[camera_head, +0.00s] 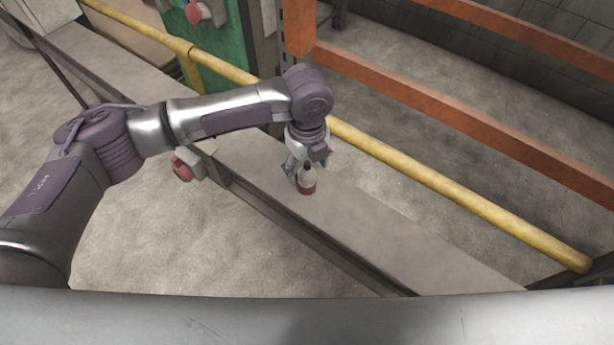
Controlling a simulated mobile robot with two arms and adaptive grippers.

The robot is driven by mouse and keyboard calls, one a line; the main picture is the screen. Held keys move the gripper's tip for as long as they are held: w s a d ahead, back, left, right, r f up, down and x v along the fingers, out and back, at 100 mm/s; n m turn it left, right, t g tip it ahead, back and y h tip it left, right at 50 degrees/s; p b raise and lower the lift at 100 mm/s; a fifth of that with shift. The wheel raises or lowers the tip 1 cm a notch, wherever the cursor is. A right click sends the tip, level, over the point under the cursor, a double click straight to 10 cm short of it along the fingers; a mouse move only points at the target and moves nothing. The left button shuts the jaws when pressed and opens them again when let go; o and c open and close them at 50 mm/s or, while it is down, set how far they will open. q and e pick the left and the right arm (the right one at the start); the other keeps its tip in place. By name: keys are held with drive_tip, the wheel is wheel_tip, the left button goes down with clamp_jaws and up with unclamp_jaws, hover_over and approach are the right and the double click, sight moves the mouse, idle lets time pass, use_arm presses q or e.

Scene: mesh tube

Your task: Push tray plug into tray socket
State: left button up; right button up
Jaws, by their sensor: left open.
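My left gripper (301,166) points down over the long grey ledge and is open. A small object with a pale top and red base (308,185), which may be the tray plug, stands upright on the ledge right at the fingertips. The fingers are above and beside it; I cannot tell whether they touch it. A red round fitting on a grey block (183,168) sits at the ledge's near side, left of the gripper. I cannot tell whether it is the tray socket. My right gripper is not in view.
The grey ledge (385,237) runs diagonally and is clear to the right of the small object. A yellow rail (450,190) and orange beams (440,112) run behind it. A green cabinet (222,35) with a red-capped fitting (195,12) stands at the back.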

sight(307, 180)
use_arm(q)
drive_tip(key=shift+f, duration=0.2)
drive_tip(key=shift+f, duration=2.65)
drive_tip(key=c, duration=1.2)
